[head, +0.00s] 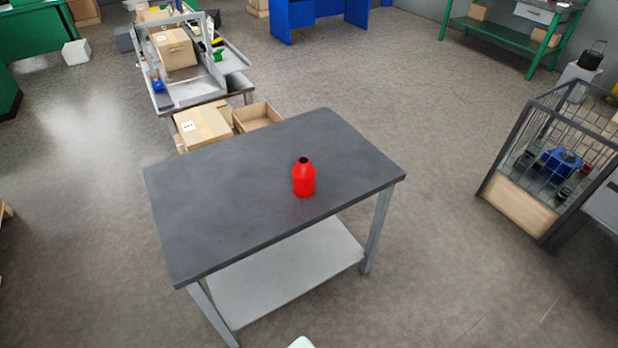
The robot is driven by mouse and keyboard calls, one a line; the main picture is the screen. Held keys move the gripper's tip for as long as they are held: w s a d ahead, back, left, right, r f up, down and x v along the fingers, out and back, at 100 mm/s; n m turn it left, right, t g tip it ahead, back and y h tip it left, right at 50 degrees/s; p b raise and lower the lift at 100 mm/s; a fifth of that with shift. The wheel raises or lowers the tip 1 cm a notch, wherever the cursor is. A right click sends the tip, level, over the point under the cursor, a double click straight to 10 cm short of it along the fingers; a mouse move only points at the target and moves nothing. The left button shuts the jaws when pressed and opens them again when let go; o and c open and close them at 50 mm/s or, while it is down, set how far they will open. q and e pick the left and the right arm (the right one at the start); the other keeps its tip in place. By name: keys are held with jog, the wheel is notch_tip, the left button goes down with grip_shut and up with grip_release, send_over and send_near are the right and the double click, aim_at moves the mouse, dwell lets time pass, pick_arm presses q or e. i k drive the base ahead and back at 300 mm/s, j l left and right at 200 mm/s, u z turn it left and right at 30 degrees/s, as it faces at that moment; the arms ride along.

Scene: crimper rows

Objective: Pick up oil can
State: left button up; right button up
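A red can (304,180), shaped like a bottle with a dark opening at its top, stands upright on the dark grey table (230,200). It is near the table's front edge, right of the middle, and nothing touches it. I take it to be the oil can; no label shows. Neither of my grippers is in the head view. A small white piece at the bottom edge of the picture is too cut off to identify.
The table top is otherwise bare, with a lower shelf (285,268) beneath. Cardboard boxes (203,127) stand behind it, near a cluttered workbench (195,90). A wire cage (560,150) stands at right. Open floor lies around the table.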

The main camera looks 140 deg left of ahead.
aim_at(303, 172)
jog(key=k+l+u, duration=0.1)
jog(key=u, duration=4.5)
